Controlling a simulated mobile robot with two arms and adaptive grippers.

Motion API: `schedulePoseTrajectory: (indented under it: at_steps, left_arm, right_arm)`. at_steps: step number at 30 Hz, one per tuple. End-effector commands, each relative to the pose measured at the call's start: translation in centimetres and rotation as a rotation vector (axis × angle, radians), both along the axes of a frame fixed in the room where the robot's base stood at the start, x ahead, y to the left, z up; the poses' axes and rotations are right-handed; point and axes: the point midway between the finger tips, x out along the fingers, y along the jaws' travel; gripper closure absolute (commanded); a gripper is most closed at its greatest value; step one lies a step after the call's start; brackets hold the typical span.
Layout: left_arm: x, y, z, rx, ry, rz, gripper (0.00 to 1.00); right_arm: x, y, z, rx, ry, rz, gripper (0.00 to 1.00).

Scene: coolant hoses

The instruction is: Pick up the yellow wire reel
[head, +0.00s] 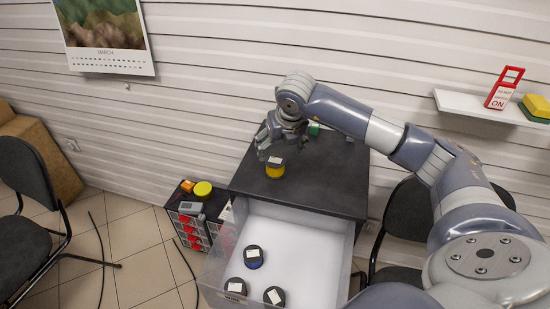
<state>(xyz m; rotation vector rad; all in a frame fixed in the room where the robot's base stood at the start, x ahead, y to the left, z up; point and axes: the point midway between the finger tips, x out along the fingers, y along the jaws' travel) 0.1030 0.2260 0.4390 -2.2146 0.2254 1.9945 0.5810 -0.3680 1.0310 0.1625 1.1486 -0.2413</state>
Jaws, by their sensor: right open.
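The yellow wire reel (275,171) stands on the dark top of the cabinet (325,182), left of the middle. Its top is dark with a white label, and its yellow side shows below. My right gripper (281,147) is open and empty, just above and behind the reel in the picture. The gap between them is hard to judge from this one view. My left gripper is not in view.
A green object (314,129) sits behind my gripper. A small organizer (190,232) stands left, chairs (25,240) on both sides.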

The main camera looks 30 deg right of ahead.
Motion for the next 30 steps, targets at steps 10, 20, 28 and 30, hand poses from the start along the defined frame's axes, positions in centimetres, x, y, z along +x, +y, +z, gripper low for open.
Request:
schedulePoseTrajectory:
  at_steps: [10,20,28,30]
  left_arm:
    - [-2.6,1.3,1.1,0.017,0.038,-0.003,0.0]
    - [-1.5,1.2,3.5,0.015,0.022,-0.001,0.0]
    - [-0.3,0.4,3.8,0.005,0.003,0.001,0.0]
    - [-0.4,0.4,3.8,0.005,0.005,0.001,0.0]
  right_arm:
    - [1.7,-0.5,-4.1,-0.002,0.003,0.0,0.24]
    - [3.3,-1.1,-7.4,0.0,0.005,-0.002,0.24]
    - [3.9,-1.3,-8.9,-0.001,0.001,0.001,0.24]
    - [3.9,-1.3,-8.9,-0.001,0.001,0.001,0.24]
